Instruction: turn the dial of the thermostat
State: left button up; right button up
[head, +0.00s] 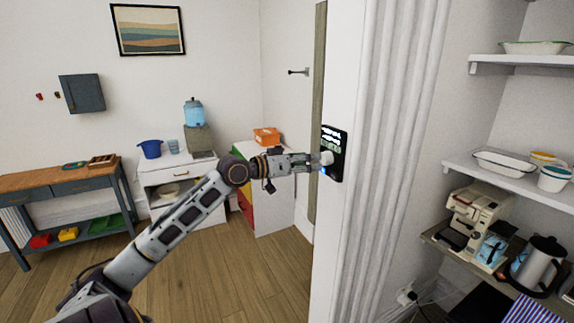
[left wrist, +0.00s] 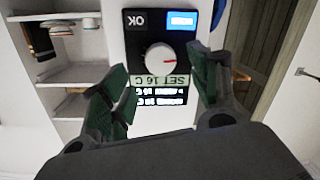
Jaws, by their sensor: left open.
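The thermostat (head: 336,150) is a black panel on the edge of the white wall in the head view. In the left wrist view the thermostat (left wrist: 133,38) appears upside down, with a white round dial (left wrist: 158,60) bearing a red mark toward the right. A pale green strip (left wrist: 160,80) reads SET 16 C, above small lit text. A lit blue button (left wrist: 182,20) and an OK button sit at the other end. My left gripper (head: 312,162) is open at the panel, its green-padded fingers (left wrist: 157,72) on either side of the dial. Contact with the dial cannot be told. My right gripper is not in view.
A ribbed white pilaster (head: 390,150) stands right of the thermostat. Shelves with dishes (head: 505,162) and a coffee machine (head: 472,220) are further right. A white cabinet (head: 180,180) and a wooden bench (head: 60,180) stand at the back left. The floor between is clear.

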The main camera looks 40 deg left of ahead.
pick_arm(q)
jog(key=v, duration=0.6)
jog(key=shift+s, duration=0.35)
jog(key=shift+a, duration=0.15)
dwell(0.5)
